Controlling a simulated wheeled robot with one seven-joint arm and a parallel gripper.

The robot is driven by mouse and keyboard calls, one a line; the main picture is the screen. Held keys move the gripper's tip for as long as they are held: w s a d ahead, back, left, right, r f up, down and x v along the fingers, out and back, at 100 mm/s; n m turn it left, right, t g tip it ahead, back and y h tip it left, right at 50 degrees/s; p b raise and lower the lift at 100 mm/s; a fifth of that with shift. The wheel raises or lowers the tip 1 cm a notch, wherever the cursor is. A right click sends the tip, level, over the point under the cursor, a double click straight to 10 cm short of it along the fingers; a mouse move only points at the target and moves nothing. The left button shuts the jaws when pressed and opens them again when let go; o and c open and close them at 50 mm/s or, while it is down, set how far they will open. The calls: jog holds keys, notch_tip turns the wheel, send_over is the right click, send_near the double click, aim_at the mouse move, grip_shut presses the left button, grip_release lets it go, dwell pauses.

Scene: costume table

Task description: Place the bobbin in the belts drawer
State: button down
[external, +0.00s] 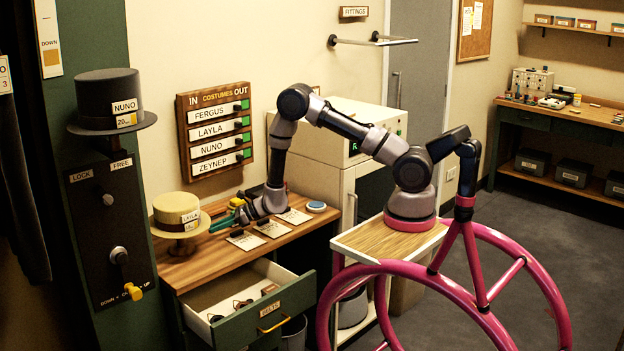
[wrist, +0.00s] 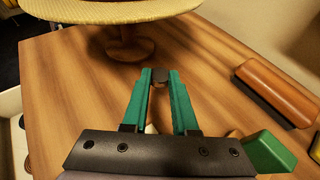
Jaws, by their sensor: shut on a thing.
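My gripper (external: 222,223) is low over the wooden table, beside the straw hat's stand. In the wrist view, the teal fingers (wrist: 160,78) are shut on a small, dark brownish piece, the bobbin (wrist: 160,76), at their tips. In the external view the bobbin is too small to make out. The belts drawer (external: 240,332), green-fronted with a yellow handle and a label, is pulled open below the table's front edge. Dark glasses and other small items lie in it. Part of the pale drawer shows at the left edge of the wrist view (wrist: 9,128).
A straw hat (external: 178,208) on a wooden stand (wrist: 130,45) stands close ahead of my gripper. A brown-orange brush-like block (wrist: 275,90) lies to the right in the wrist view. Cards (external: 245,240) and a round blue-white disc (external: 316,206) lie on the table (external: 190,268).

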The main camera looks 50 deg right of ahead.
aim_at(219, 239)
jog(key=shift+d+f, duration=0.1)
jog(key=shift+f, duration=1.45)
jog(key=shift+f, duration=0.15)
jog(key=c, duration=0.7)
grip_release()
